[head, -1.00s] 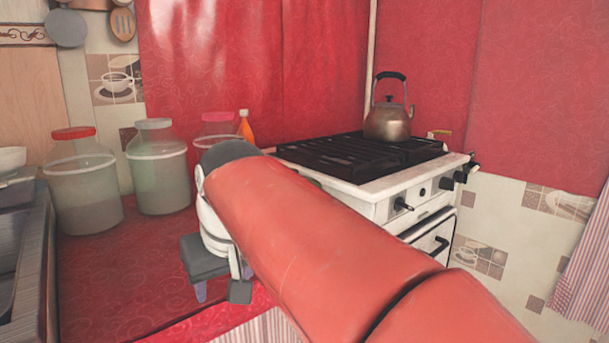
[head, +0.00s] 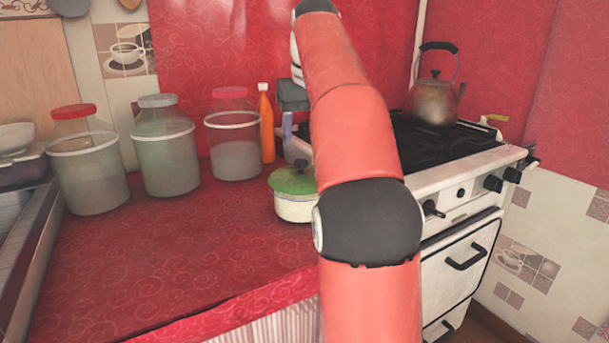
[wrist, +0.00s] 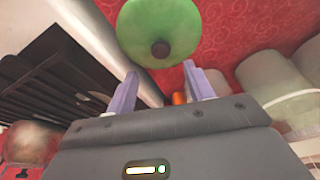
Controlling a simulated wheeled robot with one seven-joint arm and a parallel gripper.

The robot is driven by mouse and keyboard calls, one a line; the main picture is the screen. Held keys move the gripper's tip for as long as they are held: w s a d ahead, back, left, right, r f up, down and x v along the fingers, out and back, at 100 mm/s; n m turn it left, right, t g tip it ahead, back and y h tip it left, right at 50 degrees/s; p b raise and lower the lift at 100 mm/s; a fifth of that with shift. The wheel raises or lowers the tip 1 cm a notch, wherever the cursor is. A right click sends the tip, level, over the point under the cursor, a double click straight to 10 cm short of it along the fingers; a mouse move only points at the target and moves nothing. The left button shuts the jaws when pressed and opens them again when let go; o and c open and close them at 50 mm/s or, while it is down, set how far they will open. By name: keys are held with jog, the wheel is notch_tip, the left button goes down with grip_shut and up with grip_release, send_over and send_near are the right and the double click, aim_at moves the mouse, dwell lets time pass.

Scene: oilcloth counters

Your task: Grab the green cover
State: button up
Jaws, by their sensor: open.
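The green cover (head: 291,180) lies on a small white pot (head: 295,208) on the red counter, left of the stove. My arm hides its right part in the head view. In the wrist view the round green cover (wrist: 158,30) and its dark central knob (wrist: 160,49) show at the top, beyond my fingertips. My gripper (wrist: 160,86) is open, its two pale purple fingers apart with no part of the cover between them. In the head view my gripper (head: 287,128) is partly hidden by my arm, behind and above the pot.
An orange bottle (head: 266,125) and several lidded jars (head: 165,155) stand along the back wall. The stove (head: 470,160), with a kettle (head: 432,100) on it, is to the right. The counter's front left (head: 170,260) is clear.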

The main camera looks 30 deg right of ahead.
aim_at(301, 161)
jog(key=x, duration=0.5)
jog(key=shift+s+a+f, duration=0.15)
jog(key=shift+s+a, duration=0.05)
jog(key=shift+s, duration=0.2)
jog(key=shift+w+f+b, duration=0.2)
jog(key=shift+f+b, duration=0.1)
jog(key=shift+f, duration=0.1)
grip_shut()
